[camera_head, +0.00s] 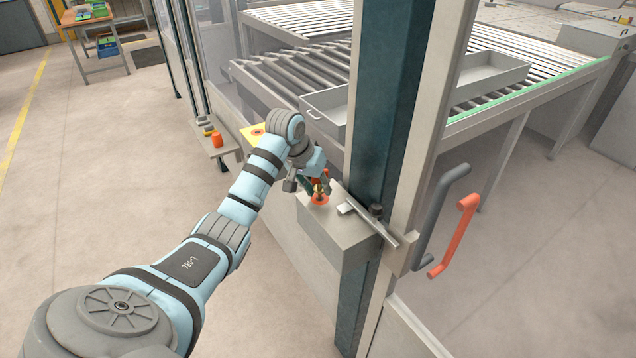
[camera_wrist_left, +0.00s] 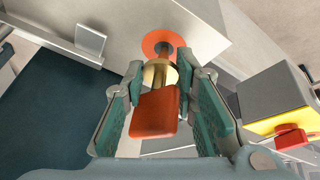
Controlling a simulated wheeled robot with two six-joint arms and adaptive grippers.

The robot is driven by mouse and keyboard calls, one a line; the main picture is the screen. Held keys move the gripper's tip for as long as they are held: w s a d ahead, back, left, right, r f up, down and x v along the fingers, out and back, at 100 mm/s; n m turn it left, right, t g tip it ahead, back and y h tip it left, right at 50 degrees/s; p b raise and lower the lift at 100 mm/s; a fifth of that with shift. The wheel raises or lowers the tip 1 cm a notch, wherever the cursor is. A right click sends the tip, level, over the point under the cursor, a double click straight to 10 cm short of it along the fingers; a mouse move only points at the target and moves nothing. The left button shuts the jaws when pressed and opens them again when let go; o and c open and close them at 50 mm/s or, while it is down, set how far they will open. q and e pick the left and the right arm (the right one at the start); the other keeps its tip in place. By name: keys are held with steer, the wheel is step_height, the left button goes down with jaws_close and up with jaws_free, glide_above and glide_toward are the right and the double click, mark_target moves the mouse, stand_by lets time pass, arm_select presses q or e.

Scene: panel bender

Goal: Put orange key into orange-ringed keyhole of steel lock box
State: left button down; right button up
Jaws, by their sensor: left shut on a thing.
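The steel lock box (camera_head: 337,236) is fixed to the dark post, with an orange ring (camera_head: 320,200) around the keyhole on its top face. The ring also shows in the left wrist view (camera_wrist_left: 176,39). My left gripper (camera_head: 318,182) is over the box, its fingers shut on the orange key. The key's orange head (camera_wrist_left: 153,114) sits between the fingers, with a brass collar (camera_wrist_left: 160,74) beyond it. The key's shank points at the middle of the ring and overlaps it in the wrist view. I cannot tell how far the tip is in. My right gripper is not in view.
A latch bar (camera_head: 372,224) lies beside the lock box, by the dark post (camera_head: 384,90). Grey and red handles (camera_head: 457,236) stick out at the right. A small shelf (camera_head: 222,149) with an orange item and a yellow plate (camera_head: 252,134) are at the left.

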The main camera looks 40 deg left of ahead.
arm_select(q)
steer(key=shift+f, duration=0.5)
steer(key=c, duration=1.2)
jaws_free()
steer(key=shift+f, duration=0.1)
steer(key=v, duration=1.2)
steer(key=shift+w, duration=0.1)
steer(key=shift+a, duration=0.1)
